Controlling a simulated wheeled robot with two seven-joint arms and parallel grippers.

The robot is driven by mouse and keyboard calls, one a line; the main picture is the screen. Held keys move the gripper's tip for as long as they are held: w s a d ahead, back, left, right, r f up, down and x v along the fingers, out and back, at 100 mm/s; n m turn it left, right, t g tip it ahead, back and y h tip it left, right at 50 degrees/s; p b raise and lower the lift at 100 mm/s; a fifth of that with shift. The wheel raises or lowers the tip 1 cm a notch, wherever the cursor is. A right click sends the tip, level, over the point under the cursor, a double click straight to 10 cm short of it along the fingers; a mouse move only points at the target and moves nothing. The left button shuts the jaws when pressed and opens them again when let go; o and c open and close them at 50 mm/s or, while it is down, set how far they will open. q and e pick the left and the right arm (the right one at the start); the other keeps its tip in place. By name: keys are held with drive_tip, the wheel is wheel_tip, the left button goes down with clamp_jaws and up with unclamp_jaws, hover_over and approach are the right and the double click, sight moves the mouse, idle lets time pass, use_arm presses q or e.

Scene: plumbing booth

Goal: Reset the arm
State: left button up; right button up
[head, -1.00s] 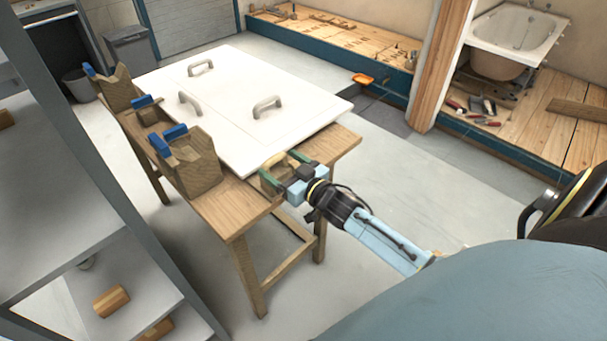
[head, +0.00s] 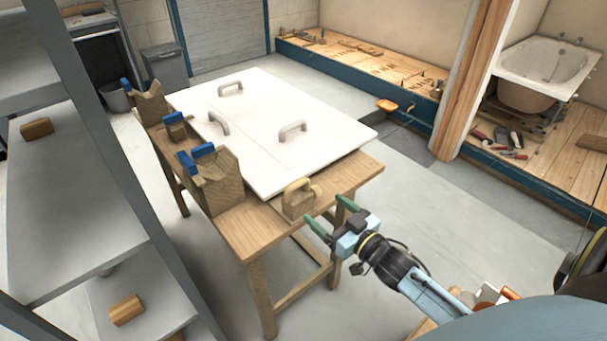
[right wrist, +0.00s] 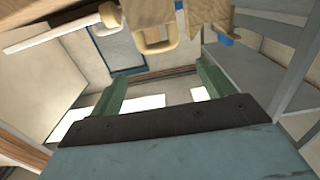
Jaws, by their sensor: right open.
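My right gripper (head: 331,218) is open and empty, with its two green fingers apart. It is just off the near right corner of the wooden table (head: 258,235). A small wooden block with a pale handle (head: 298,200) stands on that corner, left of the fingers and apart from them. In the right wrist view the green fingers (right wrist: 160,88) are spread with nothing between them, and the handled block (right wrist: 155,32) is beyond them. My left gripper is not in view.
A white panel (head: 262,150) with several grey handles lies on the table. Wooden blocks with blue parts (head: 210,178) stand along its left side. Grey shelves (head: 75,220) stand at the left. A bathtub (head: 543,65) is at the back right. The floor right of the table is clear.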

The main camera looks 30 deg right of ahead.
drive_tip(key=s+f+g+h, duration=0.15)
drive_tip(key=s+f, duration=0.25)
drive_tip(key=f, duration=0.4)
drive_tip(key=s+f+m+g, duration=0.1)
drive_tip(key=s+f+g, duration=0.2)
drive_tip(key=f, duration=0.6)
drive_tip(key=s+f+g+h, duration=0.1)
drive_tip(key=s+f+g, duration=0.25)
drive_tip(key=f, duration=0.45)
drive_tip(key=s+a+f+g, duration=0.2)
drive_tip(key=s+f, duration=0.3)
drive_tip(key=s, duration=0.4)
drive_tip(key=s+a+f+n+g, duration=0.1)
drive_tip(key=s+f+g, duration=0.3)
drive_tip(key=s, duration=0.6)
drive_tip(key=s+a+f+g, duration=0.2)
drive_tip(key=s+f, duration=0.6)
drive_tip(key=s, duration=0.2)
drive_tip(key=shift+s+a+f+n+g, duration=0.2)
drive_tip(key=shift+a+f+n+g, duration=0.1)
drive_tip(key=shift+n+g, duration=0.1)
drive_tip(key=shift+h, duration=0.25)
drive_tip(key=shift+c, duration=0.3)
